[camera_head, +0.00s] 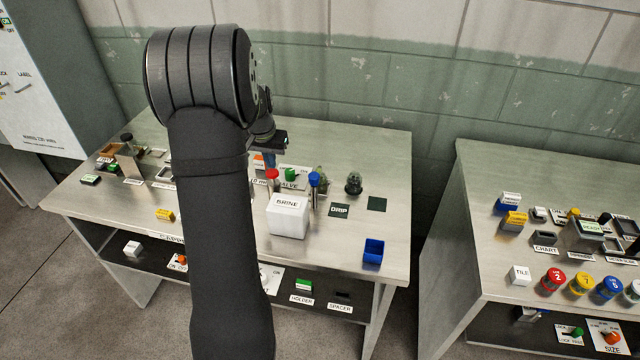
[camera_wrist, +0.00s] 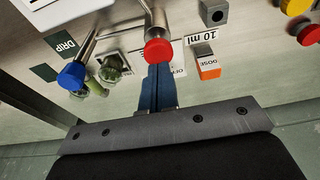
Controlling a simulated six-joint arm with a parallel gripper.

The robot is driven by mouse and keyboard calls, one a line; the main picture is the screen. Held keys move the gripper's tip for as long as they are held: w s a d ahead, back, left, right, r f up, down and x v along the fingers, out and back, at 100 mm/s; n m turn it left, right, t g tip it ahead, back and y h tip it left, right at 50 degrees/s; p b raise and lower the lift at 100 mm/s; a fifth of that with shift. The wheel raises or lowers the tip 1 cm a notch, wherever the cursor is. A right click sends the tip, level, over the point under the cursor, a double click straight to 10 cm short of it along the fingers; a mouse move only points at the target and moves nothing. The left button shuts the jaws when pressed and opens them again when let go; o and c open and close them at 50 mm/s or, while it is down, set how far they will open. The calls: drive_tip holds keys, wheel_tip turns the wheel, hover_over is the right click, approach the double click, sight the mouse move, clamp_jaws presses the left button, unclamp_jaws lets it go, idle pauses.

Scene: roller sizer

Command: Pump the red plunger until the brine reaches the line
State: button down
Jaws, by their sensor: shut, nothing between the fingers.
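The red plunger (camera_head: 272,174) stands upright behind the white BRINE box (camera_head: 288,218); its red cap (camera_wrist: 158,51) also shows in the wrist view, on a metal cylinder. My gripper (camera_head: 269,160) is just above and behind the cap in the head view. In the wrist view its closed blue fingers (camera_wrist: 157,85) end at the cap's edge, with nothing held; I cannot tell if they touch it. No brine level or line can be made out.
A blue-capped plunger (camera_head: 314,180) stands close to the right, near green glassy pieces (camera_head: 353,183) and the DRIP label (camera_head: 339,211). An orange DOSE block (camera_wrist: 208,67) is beside the fingers. A blue bin (camera_head: 373,251) sits at the bench's front right.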

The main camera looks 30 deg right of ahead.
sight(272, 172)
drive_tip(key=shift+f, duration=0.3)
drive_tip(key=shift+f, duration=1.45)
drive_tip(key=shift+r, duration=1.75)
drive_tip(key=shift+r, duration=2.5)
drive_tip(key=shift+f, duration=0.15)
drive_tip(key=shift+f, duration=3)
